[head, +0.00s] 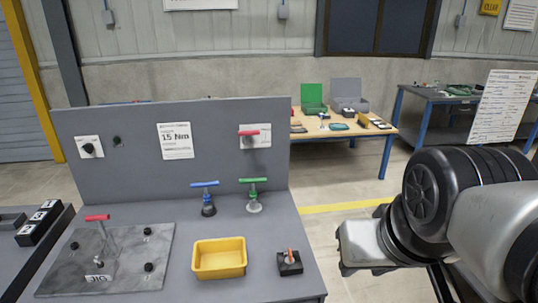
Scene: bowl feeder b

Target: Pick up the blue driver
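The blue driver (206,197) has a blue T-shaped handle and stands upright in a dark round base on the grey bench (200,285). A similar driver with a green handle (253,194) stands just to its right in a lighter base. My gripper (362,248) is to the right, past the bench's right edge and well apart from the blue driver. Its fingertips are hidden beneath the hand, so I cannot see whether it is open or shut.
A yellow bin (219,258) and a black block with an orange-topped piece (289,262) are in front of the drivers. A red-handled driver (98,236) stands on the jig plate (135,275).

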